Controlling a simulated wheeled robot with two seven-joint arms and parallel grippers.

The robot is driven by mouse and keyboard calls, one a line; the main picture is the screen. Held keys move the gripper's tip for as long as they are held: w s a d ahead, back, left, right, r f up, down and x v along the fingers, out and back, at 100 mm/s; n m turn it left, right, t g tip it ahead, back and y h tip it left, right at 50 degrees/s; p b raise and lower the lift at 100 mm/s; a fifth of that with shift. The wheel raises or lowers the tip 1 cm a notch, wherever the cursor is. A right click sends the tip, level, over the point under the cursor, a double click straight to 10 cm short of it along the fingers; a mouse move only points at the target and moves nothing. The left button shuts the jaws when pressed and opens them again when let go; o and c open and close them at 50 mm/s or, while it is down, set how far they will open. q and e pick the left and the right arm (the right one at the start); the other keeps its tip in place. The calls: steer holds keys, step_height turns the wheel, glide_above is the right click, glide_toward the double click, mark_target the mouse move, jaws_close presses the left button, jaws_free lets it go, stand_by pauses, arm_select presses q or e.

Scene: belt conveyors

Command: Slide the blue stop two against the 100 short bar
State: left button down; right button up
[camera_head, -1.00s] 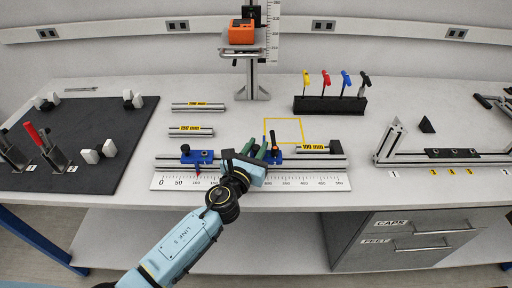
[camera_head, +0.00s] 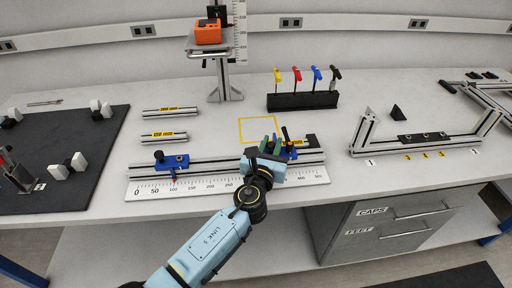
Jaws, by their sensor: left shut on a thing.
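Blue stop two (camera_head: 291,153) sits on the right part of the aluminium rail (camera_head: 214,165), with a black lever standing up. My left gripper (camera_head: 274,145), with green fingers, is shut on it; its wrist hides the stop's left side. The 100 short bar (camera_head: 297,142), with a yellow label, lies by the rail's right end, against a dark end block (camera_head: 311,141). The stop overlaps part of the bar in the picture; I cannot tell whether they touch. The other blue stop (camera_head: 172,162) stands near the rail's left end. My right gripper is out of view.
A white ruler (camera_head: 205,188) runs along the rail's front. Two labelled bars (camera_head: 171,112) (camera_head: 164,136) lie behind it at left. A yellow square outline (camera_head: 258,129) marks bare table behind. A tool rack (camera_head: 302,101) and metal frame (camera_head: 415,144) stand right.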

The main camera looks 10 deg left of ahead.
arm_select(q)
steer(key=c, duration=1.6)
jaws_free()
steer(key=shift+d, duration=0.1)
steer(key=shift+o, duration=0.2)
steer(key=s, duration=0.4)
steer(key=s+a, duration=0.1)
steer(key=s, duration=0.4)
steer(key=s+p, duration=0.1)
steer(key=s, duration=0.3)
steer(key=shift+s+a, duration=0.15)
steer(key=shift+a, duration=0.1)
